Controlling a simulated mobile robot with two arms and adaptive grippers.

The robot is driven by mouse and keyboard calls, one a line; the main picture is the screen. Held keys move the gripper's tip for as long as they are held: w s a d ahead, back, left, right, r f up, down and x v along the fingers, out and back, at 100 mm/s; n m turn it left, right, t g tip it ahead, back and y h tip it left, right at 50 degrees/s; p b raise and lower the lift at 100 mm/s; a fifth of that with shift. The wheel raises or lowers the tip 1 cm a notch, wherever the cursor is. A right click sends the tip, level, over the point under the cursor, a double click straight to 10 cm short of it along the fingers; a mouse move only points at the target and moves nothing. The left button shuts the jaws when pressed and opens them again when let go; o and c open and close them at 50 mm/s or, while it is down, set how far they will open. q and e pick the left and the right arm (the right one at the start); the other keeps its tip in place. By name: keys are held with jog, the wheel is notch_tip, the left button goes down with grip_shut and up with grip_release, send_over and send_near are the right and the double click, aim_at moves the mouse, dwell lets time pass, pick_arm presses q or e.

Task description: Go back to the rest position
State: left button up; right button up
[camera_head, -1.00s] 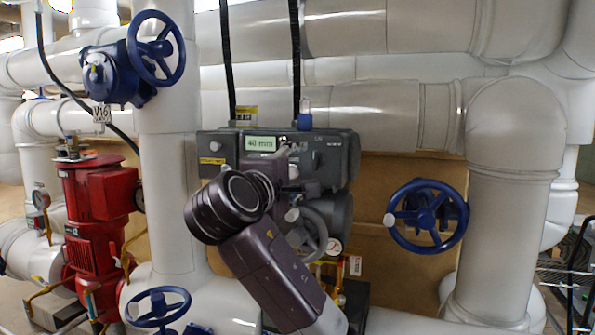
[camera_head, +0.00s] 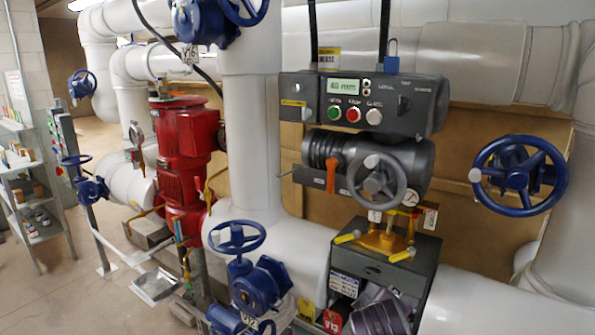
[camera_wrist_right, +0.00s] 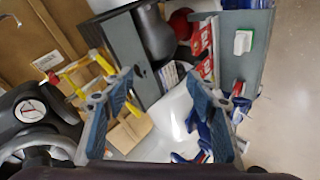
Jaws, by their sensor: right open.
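My right gripper (camera_wrist_right: 160,112) shows in the right wrist view with its two blue fingers spread wide apart. It is open and nothing is held between the fingers. In the head view only a dark part of my arm shows at the bottom edge, below the actuator unit, and its fingers are not seen there. The grey actuator unit (camera_head: 372,105) has a green display, push buttons and a grey handwheel (camera_head: 380,182). My left gripper is not in view.
Blue handwheels stand at the right (camera_head: 519,176) and low in front (camera_head: 237,237). A red pump (camera_head: 185,150) is left of a thick white pipe (camera_head: 250,145). A dark box with yellow-handled fittings (camera_head: 385,265) lies below the actuator. Floor is open at the left, beside a shelf (camera_head: 30,195).

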jog(key=s+d+f+m+g+y, duration=0.2)
jog(key=s+f+m+g, duration=0.1)
jog(key=s+f, duration=1.25)
jog(key=s+f+m+g+y, duration=0.1)
jog(key=s+f+m+g, duration=0.1)
jog(key=s, duration=0.8)
jog(key=s+f+m+g+y, duration=0.1)
jog(key=s+f+m, duration=0.15)
jog(key=s, duration=0.65)
notch_tip(320, 180, down, 29)
jog(key=s+n+g+b, duration=0.1)
jog(key=b, duration=0.1)
jog(key=s+d+f+g+b, duration=0.1)
jog(key=s+d+f+b, duration=0.1)
jog(key=s+f, duration=1.5)
jog(key=shift+s+d+f+g+h, duration=0.25)
jog(key=shift+d+f+g+h, duration=0.05)
jog(key=shift+d+f, duration=0.3)
